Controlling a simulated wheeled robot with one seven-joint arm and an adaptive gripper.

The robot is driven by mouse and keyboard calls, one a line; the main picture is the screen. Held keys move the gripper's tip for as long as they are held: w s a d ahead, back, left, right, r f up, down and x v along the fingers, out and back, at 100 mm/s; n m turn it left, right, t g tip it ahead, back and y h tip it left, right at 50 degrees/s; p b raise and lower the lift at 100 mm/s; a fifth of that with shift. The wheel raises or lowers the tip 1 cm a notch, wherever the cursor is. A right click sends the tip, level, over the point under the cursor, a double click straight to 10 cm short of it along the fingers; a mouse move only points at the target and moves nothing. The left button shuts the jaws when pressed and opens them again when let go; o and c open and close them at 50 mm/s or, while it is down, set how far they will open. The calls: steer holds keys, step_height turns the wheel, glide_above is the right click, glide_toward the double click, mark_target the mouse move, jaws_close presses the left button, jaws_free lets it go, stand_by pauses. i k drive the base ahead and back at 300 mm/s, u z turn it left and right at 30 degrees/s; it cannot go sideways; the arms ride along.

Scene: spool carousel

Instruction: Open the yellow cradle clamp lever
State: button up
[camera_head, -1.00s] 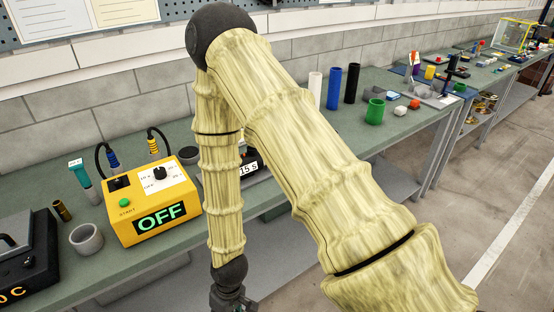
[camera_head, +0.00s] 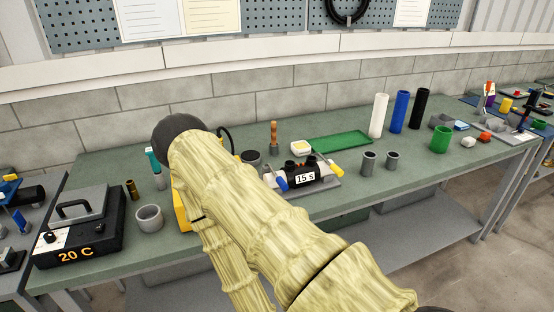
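A yellow-handled lever (camera_head: 336,171) sticks out at the right of a black two-topped block (camera_head: 299,169) on the bench. A blue-handled lever (camera_head: 281,184) is at the block's left. The block carries a white label (camera_head: 306,178) reading "15 s" and stands on a grey plate (camera_head: 325,189). The yellow lever is tilted, its thin rod rising to the upper left; I cannot tell whether its clamp is open or shut. My arm covers the area left of the block. My gripper is out of the frame.
A green tray (camera_head: 338,146) lies behind the block. Two grey cups (camera_head: 369,162) stand to its right, with white, blue (camera_head: 400,111) and black tubes behind. A "20 C" box (camera_head: 80,231) is at the left. The yellow control box is mostly hidden behind my arm.

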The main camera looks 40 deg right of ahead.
mark_target(338, 171)
steer(key=u, duration=0.65)
steer(key=i, duration=1.2)
steer(key=z, duration=3.15)
steer(key=i, duration=1)
steer(key=z, duration=0.05)
steer(key=k, duration=0.5)
steer(key=u, duration=0.05)
